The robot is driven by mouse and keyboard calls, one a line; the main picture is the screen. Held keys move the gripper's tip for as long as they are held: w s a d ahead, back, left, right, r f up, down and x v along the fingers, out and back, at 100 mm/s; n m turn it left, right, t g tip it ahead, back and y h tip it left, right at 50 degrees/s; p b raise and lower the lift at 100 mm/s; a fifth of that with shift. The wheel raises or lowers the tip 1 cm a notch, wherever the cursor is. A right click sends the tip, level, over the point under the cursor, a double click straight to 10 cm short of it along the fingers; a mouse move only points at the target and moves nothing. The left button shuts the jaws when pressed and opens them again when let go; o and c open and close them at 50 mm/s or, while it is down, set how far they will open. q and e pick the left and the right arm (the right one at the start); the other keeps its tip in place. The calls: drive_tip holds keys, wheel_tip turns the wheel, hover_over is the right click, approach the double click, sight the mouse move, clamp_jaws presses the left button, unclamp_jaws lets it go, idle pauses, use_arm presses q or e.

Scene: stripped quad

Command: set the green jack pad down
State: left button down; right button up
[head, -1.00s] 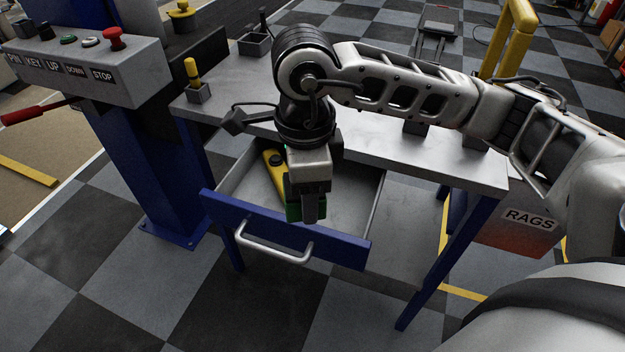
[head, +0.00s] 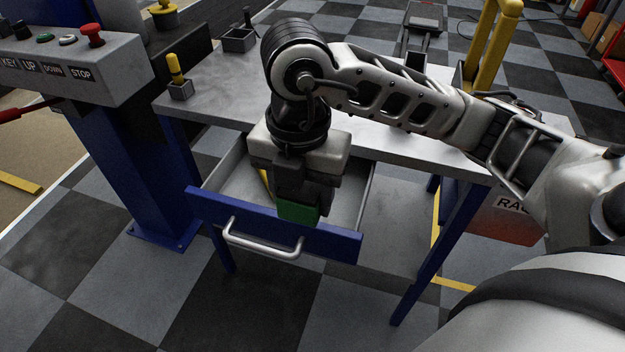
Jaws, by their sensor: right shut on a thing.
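The green jack pad (head: 298,211) is a green block at the tips of my right gripper (head: 300,200), which points down and is shut on it. The pad shows just behind the blue front of the open drawer (head: 335,243), over or inside the drawer; I cannot tell whether it touches the drawer floor. My right gripper hides much of the drawer's inside. A yellow thing (head: 264,182) lies in the drawer, mostly hidden behind the gripper. My left gripper is not in view.
The grey bench top (head: 215,85) is above the drawer, with a small holder with a yellow-handled tool (head: 178,85) and an open dark bin (head: 238,40). A control box (head: 75,70) and blue post stand at left. A red rags bin (head: 505,222) is at right.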

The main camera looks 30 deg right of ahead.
drive_tip(key=w+d+f, duration=0.2)
drive_tip(key=d+f, duration=0.1)
drive_tip(key=w+d+f+b, duration=0.1)
drive_tip(key=w+d+f, duration=0.1)
drive_tip(key=w+d, duration=0.1)
drive_tip(key=w+d+f+b, duration=0.1)
drive_tip(key=w+d+f, duration=0.1)
drive_tip(key=d+f, duration=0.1)
drive_tip(key=shift+w+f, duration=0.3)
drive_tip(key=shift+w, duration=0.05)
drive_tip(key=f, duration=0.3)
drive_tip(key=shift+w+d+f, duration=0.15)
drive_tip(key=shift+d, duration=0.1)
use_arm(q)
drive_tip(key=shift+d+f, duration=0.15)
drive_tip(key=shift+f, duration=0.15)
use_arm(e)
drive_tip(key=shift+f, duration=0.15)
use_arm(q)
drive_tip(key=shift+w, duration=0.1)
use_arm(e)
drive_tip(key=shift+f, duration=0.1)
drive_tip(key=shift+f, duration=0.15)
drive_tip(key=o, duration=1.2)
drive_tip(key=shift+c, duration=0.2)
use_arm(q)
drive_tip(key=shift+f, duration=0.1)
